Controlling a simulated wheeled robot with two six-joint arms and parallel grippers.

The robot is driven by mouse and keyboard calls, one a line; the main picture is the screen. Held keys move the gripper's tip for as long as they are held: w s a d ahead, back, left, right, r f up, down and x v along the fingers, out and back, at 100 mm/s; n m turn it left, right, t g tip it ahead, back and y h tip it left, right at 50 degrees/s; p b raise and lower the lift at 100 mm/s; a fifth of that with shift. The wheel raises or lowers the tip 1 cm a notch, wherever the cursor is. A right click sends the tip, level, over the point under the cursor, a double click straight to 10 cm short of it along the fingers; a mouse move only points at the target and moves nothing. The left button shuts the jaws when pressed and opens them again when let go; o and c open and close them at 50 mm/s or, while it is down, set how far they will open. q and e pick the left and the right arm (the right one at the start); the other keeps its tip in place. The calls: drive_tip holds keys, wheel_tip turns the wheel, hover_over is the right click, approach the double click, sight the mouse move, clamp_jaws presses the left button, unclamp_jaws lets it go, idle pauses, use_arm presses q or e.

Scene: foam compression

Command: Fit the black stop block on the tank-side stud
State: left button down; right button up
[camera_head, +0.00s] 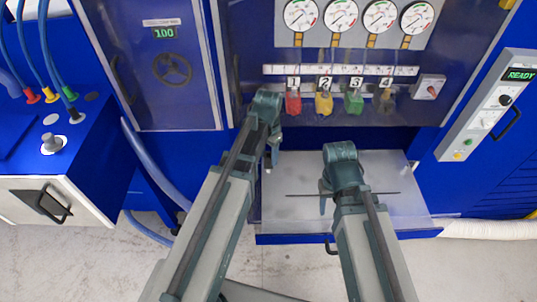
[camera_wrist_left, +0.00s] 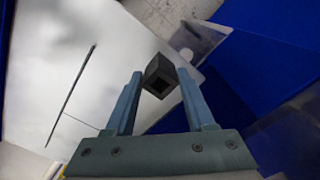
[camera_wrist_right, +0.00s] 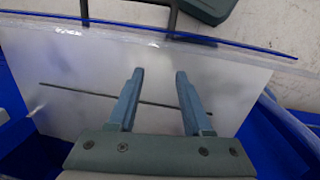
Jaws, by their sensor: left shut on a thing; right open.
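The black stop block (camera_wrist_left: 159,77) is between the fingertips of my left gripper (camera_wrist_left: 158,85) in the left wrist view, tilted, with a dark square opening on one face. In the head view my left gripper (camera_head: 271,157) hangs over the left edge of the pale plate, and the block is mostly hidden there. My right gripper (camera_wrist_right: 158,85) is open and empty above the plate in the right wrist view; it also shows in the head view (camera_head: 324,205). I cannot make out the tank-side stud for certain.
A thin dark rod (camera_head: 300,194) lies across the pale plate (camera_head: 395,170). Hoses (camera_head: 155,170) run at left.

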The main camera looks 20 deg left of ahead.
sight(268, 161)
use_arm(q)
drive_tip(key=shift+f, duration=0.25)
use_arm(e)
drive_tip(key=shift+f, duration=0.25)
use_arm(q)
drive_tip(key=shift+f+b, duration=1.6)
drive_tip(key=shift+b, duration=0.2)
use_arm(e)
drive_tip(key=shift+f, duration=1.55)
use_arm(q)
drive_tip(key=shift+c, duration=0.9)
unclamp_jaws()
drive_tip(key=shift+r, duration=0.15)
use_arm(e)
drive_tip(key=shift+r, duration=0.1)
use_arm(q)
drive_tip(key=shift+r, duration=0.1)
use_arm(e)
drive_tip(key=shift+r, duration=0.1)
use_arm(q)
wheel_tip(268, 161, up, 14)
drive_tip(key=p, duration=1.4)
drive_tip(key=shift+f, duration=0.2)
use_arm(e)
wheel_tip(268, 161, up, 14)
drive_tip(key=shift+f, duration=0.2)
use_arm(q)
drive_tip(key=shift+f, duration=0.1)
